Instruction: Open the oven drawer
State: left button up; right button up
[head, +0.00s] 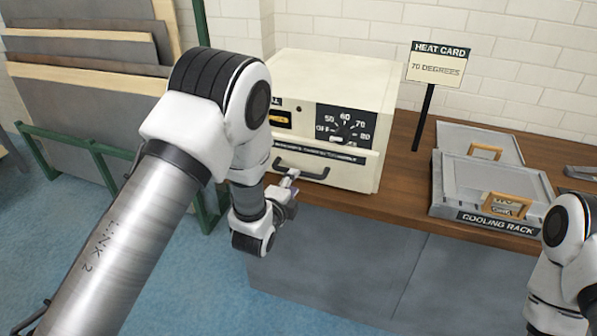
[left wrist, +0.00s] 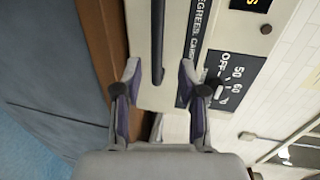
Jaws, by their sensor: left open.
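The cream oven (head: 330,80) stands on the wooden counter against the wall. Its drawer front, low on the oven, looks closed and carries a dark bar handle (head: 301,170). In the left wrist view the open left gripper (left wrist: 158,72) has one fingertip on each side of the dark handle (left wrist: 157,40), with gaps on both sides. The right arm enters at the lower right of the head view, but its gripper is out of frame.
The oven dial (head: 345,128) sits above the drawer. A heat card sign (head: 437,65) reading 70 degrees stands right of the oven. A grey cooling rack box (head: 455,190) lies farther right on the counter (head: 400,185). A green rack (head: 85,145) with boards stands at left.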

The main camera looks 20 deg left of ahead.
pick_arm(q)
jog(key=w, duration=0.2)
jog(key=w+f, duration=0.1)
jog(key=w, duration=0.3)
jog(key=shift+w+a+f+p, duration=0.1)
jog(key=shift+a+f+p, duration=0.1)
jog(key=shift+f+p, duration=0.2)
jog(key=shift+w+d, duration=0.15)
jog(key=shift+w, duration=0.2)
jog(key=shift+r, duration=0.1)
grip_shut()
